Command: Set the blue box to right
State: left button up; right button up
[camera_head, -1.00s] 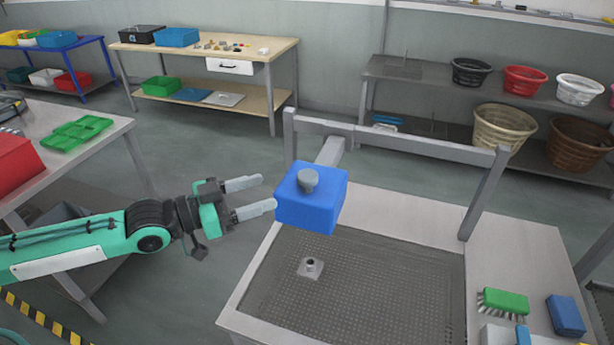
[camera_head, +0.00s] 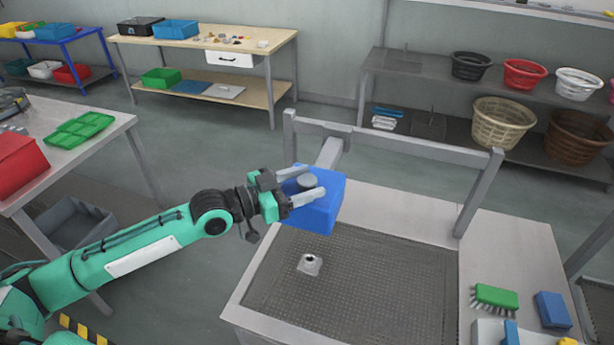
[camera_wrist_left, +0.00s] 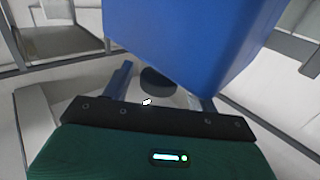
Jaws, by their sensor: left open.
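The blue box (camera_head: 322,215) is at the end of a grey arm on the frame over the tank, with a grey round knob (camera_head: 306,181) on it. My left gripper (camera_head: 312,184) is open, with its two fingers on either side of the knob. In the left wrist view the blue box (camera_wrist_left: 190,40) fills the upper middle, and the dark knob (camera_wrist_left: 158,80) shows between the open fingers. I cannot tell whether the fingers touch the knob. My right gripper is not in view.
The tank (camera_head: 380,290) with a mesh floor lies below the box, with a small fitting (camera_head: 310,263) in it. The grey frame (camera_head: 400,143) stands over its back. A green brush (camera_head: 495,297) and a blue block (camera_head: 552,310) lie on the right ledge.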

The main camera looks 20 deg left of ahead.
pick_arm(q)
jog(key=shift+w+d, duration=0.25)
jog(key=shift+d, duration=0.1)
